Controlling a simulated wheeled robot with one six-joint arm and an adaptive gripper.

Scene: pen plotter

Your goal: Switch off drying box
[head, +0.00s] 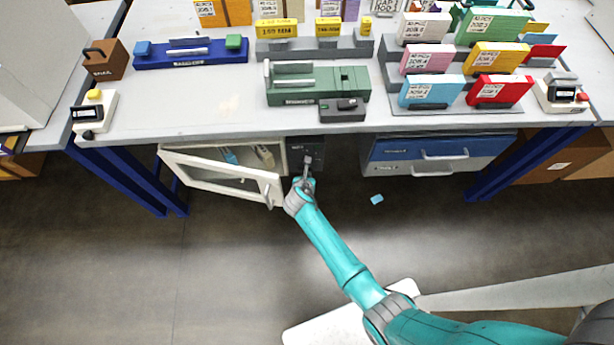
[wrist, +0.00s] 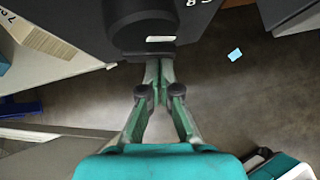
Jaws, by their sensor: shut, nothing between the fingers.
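The drying box (head: 222,150) is a cream cabinet under the bench. Its windowed door (head: 222,176) stands open toward the front, and items show inside. A dark control panel (head: 316,145) is at its right side. In the wrist view a large round black knob (wrist: 143,20) with a white mark stands out from the panel (wrist: 215,12). My gripper (head: 307,170) is in front of the panel's lower part. In the wrist view its fingers (wrist: 158,68) are together and empty, with tips just below the knob. I cannot tell whether they touch it. The panel's marks are mostly cut off.
Blue and grey drawers (head: 425,152) are right of the panel, under the bench (head: 215,105). A small light-blue piece (head: 377,199) lies on the floor, also seen in the wrist view (wrist: 235,54). The open door is close to the left of my gripper. Floor in front is mostly clear.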

